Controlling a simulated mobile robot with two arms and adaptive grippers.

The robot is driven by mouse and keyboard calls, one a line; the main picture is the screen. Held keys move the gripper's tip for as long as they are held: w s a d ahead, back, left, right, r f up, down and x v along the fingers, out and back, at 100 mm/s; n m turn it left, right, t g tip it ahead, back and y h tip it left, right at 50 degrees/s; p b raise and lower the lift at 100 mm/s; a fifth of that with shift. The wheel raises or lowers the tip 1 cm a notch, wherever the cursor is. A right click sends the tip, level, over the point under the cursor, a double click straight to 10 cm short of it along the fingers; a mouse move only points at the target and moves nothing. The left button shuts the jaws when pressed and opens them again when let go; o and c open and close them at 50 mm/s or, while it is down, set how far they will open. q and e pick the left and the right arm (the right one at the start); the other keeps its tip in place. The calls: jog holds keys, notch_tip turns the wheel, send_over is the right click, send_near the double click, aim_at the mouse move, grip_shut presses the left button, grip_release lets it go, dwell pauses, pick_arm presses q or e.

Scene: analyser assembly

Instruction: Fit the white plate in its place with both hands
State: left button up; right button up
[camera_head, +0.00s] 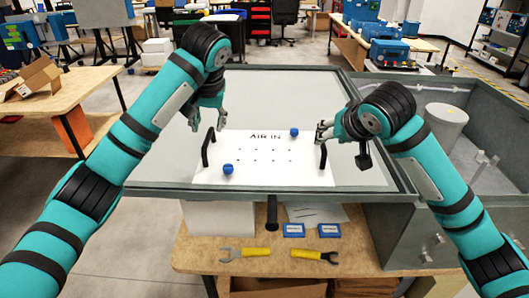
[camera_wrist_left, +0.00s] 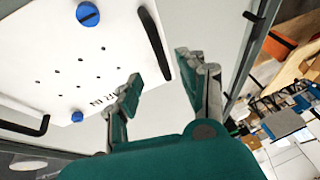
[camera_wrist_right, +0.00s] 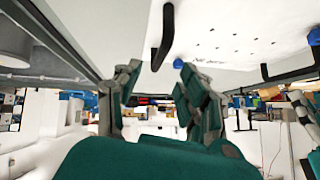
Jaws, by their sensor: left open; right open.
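The white plate (camera_head: 263,168) lies in the grey frame, marked "AIR IN", with two black handles and two blue knobs. Its left handle (camera_head: 208,147) and right handle (camera_head: 323,157) stand up at its side edges. My left gripper (camera_head: 207,126) is open just above and behind the left handle. In the left wrist view that handle (camera_wrist_left: 155,42) is beyond the fingers, apart from them. My right gripper (camera_head: 325,130) is open near the right handle's top. In the right wrist view that handle (camera_wrist_right: 164,38) shows above the gap between the fingers. Neither gripper holds anything.
The metal frame (camera_head: 140,187) surrounds the plate. Below it a wooden bench (camera_head: 200,256) carries two yellow-handled tools (camera_head: 256,252) and two small blue boxes (camera_head: 293,230). A grey enclosure with a white cylinder (camera_head: 445,122) stands at right.

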aim_at(208, 136)
pick_arm(q)
jog(key=x, duration=0.8)
jog(key=shift+a, duration=0.1)
pick_arm(e)
jog(key=x, duration=0.8)
jog(key=shift+w, duration=0.1)
pick_arm(q)
grip_shut()
pick_arm(e)
grip_shut()
pick_arm(q)
jog(key=shift+w+r, duration=0.1)
jog(key=shift+r, duration=0.05)
